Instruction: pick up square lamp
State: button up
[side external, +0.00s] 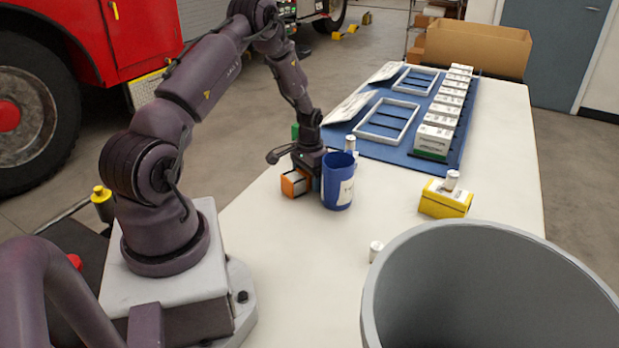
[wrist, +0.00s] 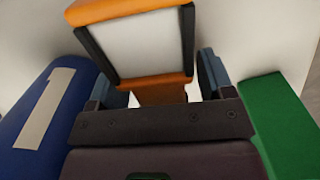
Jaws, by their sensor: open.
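The square lamp, an orange block with a pale panel framed in orange and black, stands on the white table in the side view (side external: 295,183). It fills the top middle of the wrist view (wrist: 140,45). My gripper (side external: 306,172) is low over the table, right at the lamp. In the wrist view my gripper (wrist: 157,84) is open, with one blue-grey finger on each side of the lamp's near part. I cannot tell whether the fingers touch it. The lamp's lower part is hidden behind the gripper body.
A blue cup (side external: 338,182) stands close on the right of my gripper; a green block (wrist: 275,120) is close on its other side. A yellow box (side external: 445,199), small white cylinders, a large grey bin (side external: 400,258) and a blue mat (side external: 395,150) with trays are farther off.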

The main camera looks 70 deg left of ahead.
jog(key=c, duration=1.2)
